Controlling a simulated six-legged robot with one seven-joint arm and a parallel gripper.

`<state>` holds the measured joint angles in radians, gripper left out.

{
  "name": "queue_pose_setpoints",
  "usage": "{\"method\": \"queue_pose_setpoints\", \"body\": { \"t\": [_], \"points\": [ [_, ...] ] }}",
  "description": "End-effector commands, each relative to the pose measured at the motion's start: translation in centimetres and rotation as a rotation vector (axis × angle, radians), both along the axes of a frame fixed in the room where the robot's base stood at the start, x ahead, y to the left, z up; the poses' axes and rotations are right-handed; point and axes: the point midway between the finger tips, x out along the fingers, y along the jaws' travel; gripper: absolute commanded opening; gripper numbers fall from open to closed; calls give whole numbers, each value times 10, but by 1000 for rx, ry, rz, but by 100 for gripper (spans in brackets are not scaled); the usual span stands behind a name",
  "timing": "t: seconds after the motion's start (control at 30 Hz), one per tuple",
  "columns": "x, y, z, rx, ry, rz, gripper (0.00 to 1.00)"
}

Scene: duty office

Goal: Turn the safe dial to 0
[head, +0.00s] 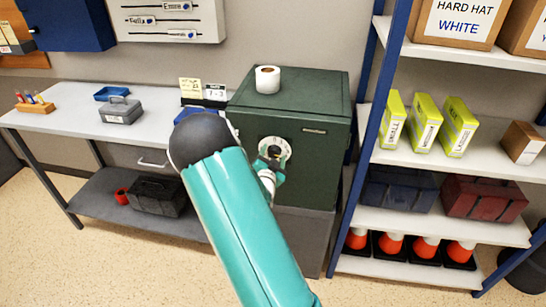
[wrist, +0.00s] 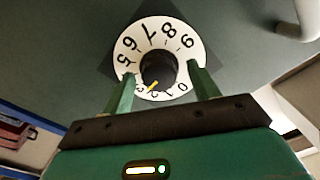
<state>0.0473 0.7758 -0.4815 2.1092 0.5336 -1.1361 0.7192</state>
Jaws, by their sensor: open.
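The dark green safe (head: 318,175) stands right of the bench. Its white dial (head: 288,143) is on the front, partly hidden by my gripper (head: 272,160). In the wrist view the dial (wrist: 127,58) fills the upper middle, with a black round knob (wrist: 158,68) at its centre. The yellow mark (wrist: 153,87) on the knob points down and slightly left, towards the low numbers near 2 or 3. The 0 is at the lower right of the dial. My gripper (wrist: 163,78) is open, with one finger on each side of the knob. I cannot tell whether they touch it.
A paper roll (head: 267,79) stands on top of the safe. A grey bench (head: 60,122) with a grey box (head: 121,111) is at the left. A shelf rack (head: 420,160) with boxes and cones stands close on the right. Pale floor is open at lower left.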

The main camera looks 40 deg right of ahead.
Motion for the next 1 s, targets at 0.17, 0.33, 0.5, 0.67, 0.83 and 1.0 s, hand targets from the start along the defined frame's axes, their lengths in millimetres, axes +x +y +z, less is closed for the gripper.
{"method": "queue_pose_setpoints", "body": {
  "t": [0.17,0.33,0.5,0.67,0.83,1.0],
  "points": [
    [0,0,0,0,0,-1,54],
    [0,0,0,0,0,-1,21],
    [0,0,0,-1,2,-1,16],
    [0,0,0,-14,19,-1,16],
    [-1,0,-1,-53,69,-1,16],
    [0,1,-1,-119,158,0,16]
  ]
}}
